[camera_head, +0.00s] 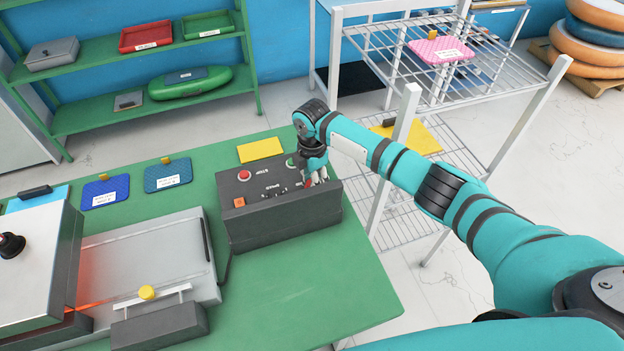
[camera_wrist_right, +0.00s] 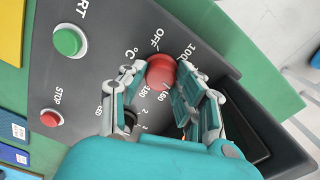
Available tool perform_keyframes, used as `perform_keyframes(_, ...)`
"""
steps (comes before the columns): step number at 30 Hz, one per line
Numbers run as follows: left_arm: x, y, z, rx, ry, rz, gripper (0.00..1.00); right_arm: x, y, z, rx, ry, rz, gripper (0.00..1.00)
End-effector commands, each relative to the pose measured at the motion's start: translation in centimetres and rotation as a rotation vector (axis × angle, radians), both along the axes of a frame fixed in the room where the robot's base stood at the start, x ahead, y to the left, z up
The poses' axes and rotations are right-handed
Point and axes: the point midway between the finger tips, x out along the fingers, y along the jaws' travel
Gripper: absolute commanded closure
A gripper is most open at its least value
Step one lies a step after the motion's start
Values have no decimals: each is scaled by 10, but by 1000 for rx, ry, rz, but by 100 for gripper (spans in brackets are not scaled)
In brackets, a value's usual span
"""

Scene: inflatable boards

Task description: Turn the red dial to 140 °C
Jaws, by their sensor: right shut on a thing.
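The dark control box (camera_head: 285,218) stands on the green table. The red dial (camera_wrist_right: 161,71) is on its top panel, ringed by white markings that include OFF, 100, 160 and 180. A small pale mark shows on the dial's edge towards 160, but I cannot read the exact setting. My right gripper (camera_wrist_right: 160,80) is shut on the red dial, with fingers on both sides of it. In the head view the right gripper (camera_head: 316,176) reaches down onto the box's right end and hides most of the dial. My left gripper is not in view.
A green button (camera_wrist_right: 68,40) and a red STOP button (camera_wrist_right: 51,118) sit beside the dial. A grey heated press (camera_head: 150,260) stands left of the box. Yellow (camera_head: 260,150) and blue sheets (camera_head: 168,174) lie behind. The table's front right is clear.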

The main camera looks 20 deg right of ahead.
Motion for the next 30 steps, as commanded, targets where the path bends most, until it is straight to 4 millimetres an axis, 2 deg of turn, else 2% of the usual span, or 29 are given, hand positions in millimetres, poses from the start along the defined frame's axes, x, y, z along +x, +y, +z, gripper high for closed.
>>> perform_keyframes(1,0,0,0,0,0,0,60,1,0,2,1,-4,-1,66)
perform_keyframes(6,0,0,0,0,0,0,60,1,0,1,1,-2,-1,45)
perform_keyframes(14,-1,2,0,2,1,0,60,0,0,1,0,-1,-1,45)
perform_keyframes(17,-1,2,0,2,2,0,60,1,0,8,1,-3,-1,45)
perform_keyframes(20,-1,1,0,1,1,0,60,1,0,22,2,-5,-1,45)
perform_keyframes(30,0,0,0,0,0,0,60,1,0,93,2,-5,0,45)
